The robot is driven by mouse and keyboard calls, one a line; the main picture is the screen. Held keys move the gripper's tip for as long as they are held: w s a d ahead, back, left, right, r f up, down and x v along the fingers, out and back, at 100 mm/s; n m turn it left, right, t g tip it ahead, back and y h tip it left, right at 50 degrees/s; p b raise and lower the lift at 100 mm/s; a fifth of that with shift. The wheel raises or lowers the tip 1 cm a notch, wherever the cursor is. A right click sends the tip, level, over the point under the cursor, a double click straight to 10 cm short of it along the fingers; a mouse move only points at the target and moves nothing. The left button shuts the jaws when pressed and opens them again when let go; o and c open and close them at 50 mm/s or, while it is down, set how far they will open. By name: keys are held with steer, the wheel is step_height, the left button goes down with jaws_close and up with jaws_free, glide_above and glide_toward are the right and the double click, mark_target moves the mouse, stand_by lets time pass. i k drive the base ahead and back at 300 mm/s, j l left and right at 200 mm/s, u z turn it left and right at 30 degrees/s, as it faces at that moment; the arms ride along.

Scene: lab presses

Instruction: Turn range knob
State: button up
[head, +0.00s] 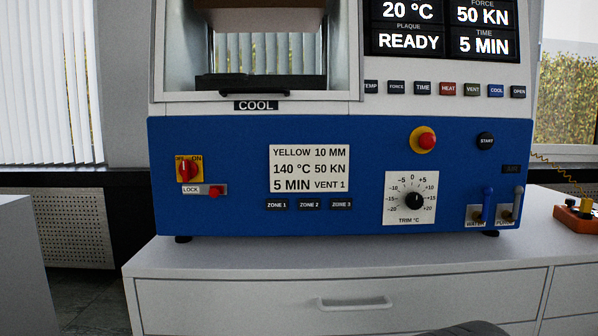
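A round black knob (414,201) sits on a white dial plate (398,217) at the lower right of the press's blue front panel. The plate is labelled TRIM °C, with a scale from -20 through 0 at the top to +20. The knob's exact setting is too small to read surely. No knob in view carries a readable "range" label. A red rotary switch (186,170) on a yellow plate is at the panel's left. My gripper is not in view.
The press (240,220) stands on a white cabinet (220,290) with a drawer handle (354,303). Blue (487,205) and grey (516,205) levers are right of the dial. A red button (426,140) is above it. An orange pendant (575,218) lies at right.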

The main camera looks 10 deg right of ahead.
mark_target(569, 203)
steer(key=l+z, duration=0.2)
steer(key=z, duration=0.4)
steer(key=i+l+z, duration=0.2)
steer(key=l, duration=0.25)
steer(key=l+z, duration=0.2)
steer(key=l, duration=0.25)
steer(key=i+l+z, duration=0.2)
steer(key=l, duration=0.2)
steer(key=i+l+z, duration=0.2)
steer(key=l, duration=0.2)
